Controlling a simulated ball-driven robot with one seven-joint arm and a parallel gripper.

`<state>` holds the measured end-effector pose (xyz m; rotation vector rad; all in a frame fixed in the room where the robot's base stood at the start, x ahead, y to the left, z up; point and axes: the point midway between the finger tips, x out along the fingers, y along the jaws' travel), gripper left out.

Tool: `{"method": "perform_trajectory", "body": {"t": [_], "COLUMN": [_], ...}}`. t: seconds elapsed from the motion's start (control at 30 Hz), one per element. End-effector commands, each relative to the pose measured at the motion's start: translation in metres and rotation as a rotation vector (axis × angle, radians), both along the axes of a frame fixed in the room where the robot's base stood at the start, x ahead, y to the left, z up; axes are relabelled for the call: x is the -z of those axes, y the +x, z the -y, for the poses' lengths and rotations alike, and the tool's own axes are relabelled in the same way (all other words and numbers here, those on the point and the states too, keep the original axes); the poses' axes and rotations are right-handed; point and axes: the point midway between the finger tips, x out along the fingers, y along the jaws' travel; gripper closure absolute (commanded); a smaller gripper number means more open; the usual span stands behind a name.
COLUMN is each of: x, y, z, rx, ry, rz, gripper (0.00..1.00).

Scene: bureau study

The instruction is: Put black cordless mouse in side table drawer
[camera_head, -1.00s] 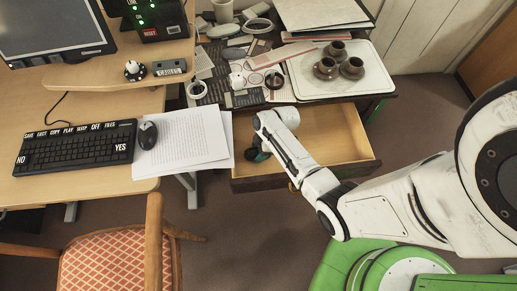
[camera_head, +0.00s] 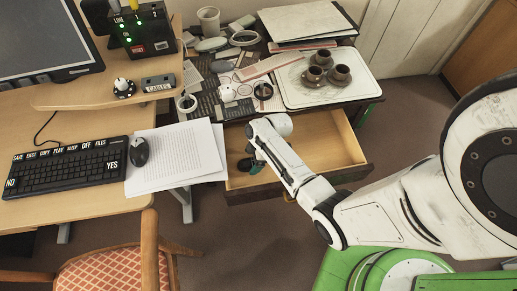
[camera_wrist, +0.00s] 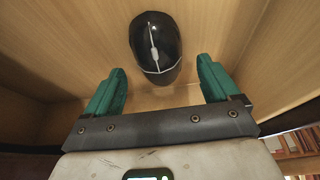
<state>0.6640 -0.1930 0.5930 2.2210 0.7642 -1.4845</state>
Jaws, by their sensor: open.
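A glossy black mouse (camera_wrist: 156,45) with pale lines lies on the wooden floor of the side table drawer (camera_head: 335,150), as the wrist view shows. The drawer is pulled open. My gripper (camera_wrist: 160,75) is open inside the drawer, its green fingers apart. The mouse lies ahead of and between the fingertips, and I see no finger closed on it. In the head view my forearm and the drawer front hide this mouse. Another dark mouse (camera_head: 139,152) sits on the desk beside the keyboard; whether it has a cord is too small to tell.
The side table top above the drawer is crowded: a white tray (camera_head: 350,93) with brown cups, folders (camera_head: 305,22) and small office items. The desk (camera_head: 110,205) with papers (camera_head: 180,155) and keyboard (camera_head: 68,170) is at left. A chair (camera_head: 110,270) stands in front.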

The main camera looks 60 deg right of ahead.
Motion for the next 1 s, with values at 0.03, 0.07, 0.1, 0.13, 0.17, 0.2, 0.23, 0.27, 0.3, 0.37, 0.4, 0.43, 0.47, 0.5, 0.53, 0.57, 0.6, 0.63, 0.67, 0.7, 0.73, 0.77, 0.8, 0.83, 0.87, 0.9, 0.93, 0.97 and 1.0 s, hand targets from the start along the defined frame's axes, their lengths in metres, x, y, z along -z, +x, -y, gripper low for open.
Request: {"method": "perform_trajectory", "body": {"t": [0.03,0.07,0.1,0.13,0.17,0.2,0.23,0.27,0.3,0.37,0.4,0.43,0.47,0.5,0.53,0.57,0.6,0.63,0.67,0.7,0.73,0.77,0.8,0.83,0.87,0.9,0.93,0.97,1.0], "x": [-0.01,-0.016,-0.024,-0.03,-0.035,-0.043,-0.049,-0.054,-0.062,-0.071,-0.077,-0.081,-0.085,-0.089,-0.091,-0.093,-0.096,-0.097,-0.098,-0.1,-0.102,-0.103,-0.106,-0.109,-0.112,-0.117,-0.122,-0.128,-0.135], "y": [-0.003,-0.005,-0.007,-0.009,-0.011,-0.014,-0.016,-0.018,-0.02,-0.023,-0.025,-0.026,-0.027,-0.029,-0.03,-0.031,-0.032,-0.032,-0.033,-0.034,-0.035,-0.036,-0.039,-0.042,-0.046,-0.052,-0.057,-0.063,-0.071], "z": [0.002,0.004,0.006,0.007,0.009,0.011,0.012,0.014,0.016,0.018,0.02,0.021,0.022,0.023,0.023,0.024,0.024,0.024,0.022,0.018,0.013,0.007,-0.003,-0.012,-0.022,-0.036,-0.046,-0.056,-0.067], "rx": [0.002,0.002,0.002,0.002,0.002,0.001,0.002,0.001,0.002,0.002,0.0,0.001,0.001,0.001,0.001,0.0,0.0,0.001,0.003,0.008,0.017,0.029,0.051,0.072,0.099,0.14,0.174,0.211,0.262], "ry": [-0.001,-0.002,-0.003,-0.002,-0.003,-0.002,-0.003,-0.002,-0.003,-0.003,-0.002,-0.002,-0.001,-0.001,-0.001,-0.001,-0.001,0.0,0.0,0.001,0.003,0.004,0.004,0.004,0.002,-0.002,-0.008,-0.015,-0.026], "rz": [0.001,0.001,0.002,0.003,0.002,0.002,0.002,0.002,0.002,0.002,0.002,0.002,0.001,0.001,0.001,0.001,-0.001,-0.001,-0.005,-0.013,-0.024,-0.037,-0.061,-0.081,-0.105,-0.136,-0.159,-0.182,-0.21], "gripper": [0.11,0.11,0.11,0.11,0.11,0.11,0.11,0.11,0.11,0.11,0.11,0.11,0.11,0.11,0.11,0.11,0.11,0.11,0.11,0.11,0.11,0.11,0.11,0.11,0.11,0.11,0.11,0.11,0.11]}}
